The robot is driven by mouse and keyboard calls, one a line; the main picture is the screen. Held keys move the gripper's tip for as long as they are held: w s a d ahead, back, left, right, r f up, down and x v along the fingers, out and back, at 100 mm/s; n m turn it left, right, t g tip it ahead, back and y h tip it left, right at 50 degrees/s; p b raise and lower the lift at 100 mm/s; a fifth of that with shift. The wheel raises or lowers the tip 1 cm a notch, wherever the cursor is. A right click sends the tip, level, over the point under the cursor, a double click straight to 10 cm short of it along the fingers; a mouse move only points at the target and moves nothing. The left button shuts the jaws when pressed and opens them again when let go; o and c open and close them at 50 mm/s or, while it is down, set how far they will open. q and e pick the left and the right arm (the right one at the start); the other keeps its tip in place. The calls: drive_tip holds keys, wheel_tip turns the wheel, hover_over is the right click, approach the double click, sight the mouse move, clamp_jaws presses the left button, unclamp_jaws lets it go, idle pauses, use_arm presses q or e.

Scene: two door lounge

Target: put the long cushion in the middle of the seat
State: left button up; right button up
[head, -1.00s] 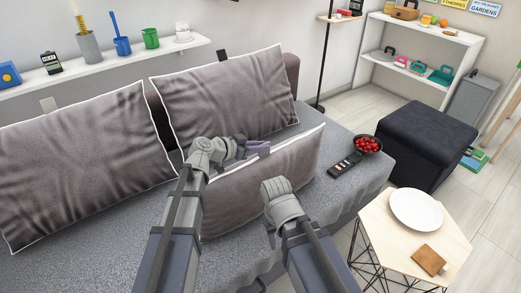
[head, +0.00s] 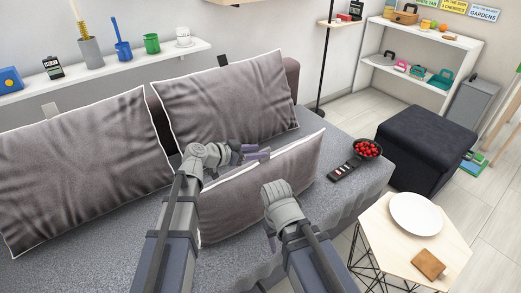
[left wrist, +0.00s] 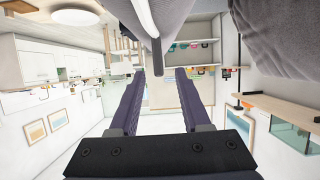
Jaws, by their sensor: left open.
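The long cushion (head: 288,176), grey with white piping, stands tilted on its long edge on the sofa seat (head: 110,262), in front of the two back cushions. My left gripper (head: 262,153) is at its top edge, fingers open. In the left wrist view the open fingers (left wrist: 160,74) point at a small dark tab, and the cushion's grey cloth and white piping (left wrist: 146,18) show above. I cannot tell if the fingers touch the tab. My right gripper (head: 271,241) is low in front of the cushion, mostly hidden by its own wrist.
Two large grey cushions (head: 80,165) and (head: 228,100) lean on the backrest. A remote (head: 344,170) and a bowl of red fruit (head: 367,149) lie on the seat to the right. A dark ottoman (head: 428,140) and a small table (head: 450,236) stand further right.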

use_arm(q)
drive_tip(key=p+v, duration=0.3)
drive_tip(key=v, duration=0.7)
drive_tip(key=shift+d+r, duration=0.1)
drive_tip(key=shift+r, duration=0.05)
